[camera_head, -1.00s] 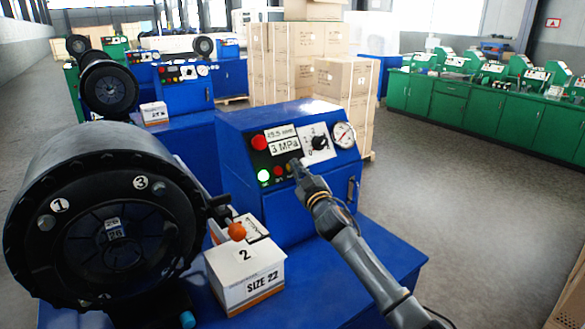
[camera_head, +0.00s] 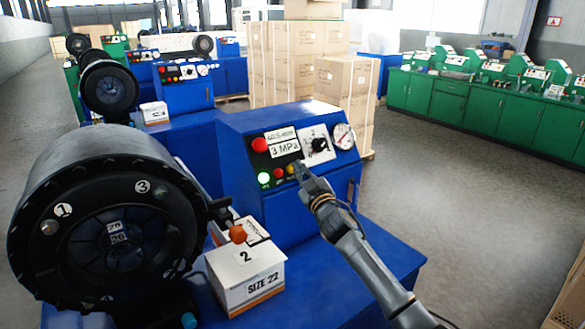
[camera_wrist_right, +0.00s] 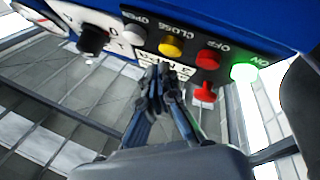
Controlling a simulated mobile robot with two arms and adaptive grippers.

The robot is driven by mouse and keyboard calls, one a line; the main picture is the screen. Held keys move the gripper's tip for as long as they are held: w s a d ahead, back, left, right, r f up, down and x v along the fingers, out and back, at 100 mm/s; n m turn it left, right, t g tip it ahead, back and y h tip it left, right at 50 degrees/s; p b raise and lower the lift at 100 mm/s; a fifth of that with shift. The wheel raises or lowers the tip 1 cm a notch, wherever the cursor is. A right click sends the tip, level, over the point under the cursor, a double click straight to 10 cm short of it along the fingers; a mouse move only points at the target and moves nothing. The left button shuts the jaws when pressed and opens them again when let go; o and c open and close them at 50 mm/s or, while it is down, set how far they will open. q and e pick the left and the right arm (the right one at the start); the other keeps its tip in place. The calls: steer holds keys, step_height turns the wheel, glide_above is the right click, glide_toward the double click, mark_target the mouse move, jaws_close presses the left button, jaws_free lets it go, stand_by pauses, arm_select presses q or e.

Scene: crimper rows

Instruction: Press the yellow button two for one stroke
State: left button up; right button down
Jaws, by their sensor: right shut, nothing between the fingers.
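The yellow button (camera_head: 290,168) is on the sloped panel of the near blue crimper, right of a small red button (camera_head: 278,172) and a lit green button (camera_head: 264,178). The wrist view shows the yellow button (camera_wrist_right: 171,45) under the label CLOSE. My right gripper (camera_head: 299,169) is shut and empty, its tips just right of the yellow button. In the wrist view the fingertips (camera_wrist_right: 158,74) appear below the button, with a visible gap in the picture. Whether they touch the panel cannot be told. My left gripper is not in view.
A black knob (camera_head: 319,145) and a gauge (camera_head: 343,136) sit at the panel's right, a red mushroom button (camera_head: 259,145) at its upper left. The black crimping head (camera_head: 45,190) and a white SIZE 22 box (camera_head: 240,285) stand in front. Grey floor on the right is clear.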

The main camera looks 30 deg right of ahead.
steer(key=s+r+p, duration=0.2)
steer(key=s+p, duration=0.2)
steer(key=shift+d+r, duration=0.15)
steer(key=shift+r, duration=0.25)
stand_by(1.1)
